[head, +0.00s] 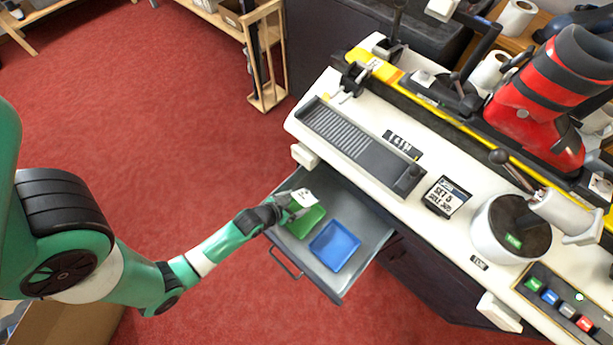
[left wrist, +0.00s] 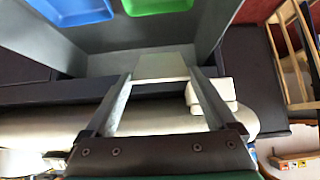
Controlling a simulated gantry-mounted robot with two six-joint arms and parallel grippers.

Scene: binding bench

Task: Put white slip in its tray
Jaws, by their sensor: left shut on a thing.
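My left gripper (head: 297,203) is over the left part of an open grey drawer (head: 342,291). It is shut on a small white slip (head: 307,197). In the left wrist view the slip (left wrist: 160,67) spans between the two fingertips (left wrist: 162,78). A green tray (head: 305,223) lies in the drawer just below and beside the gripper, partly hidden by it. A blue tray (head: 335,246) lies to its right. Both trays also show at the top of the left wrist view, green (left wrist: 155,4) and blue (left wrist: 72,8). My right gripper is not in view.
The white bench top (head: 440,225) stands above the drawer. Red floor (head: 150,120) lies open at the left.

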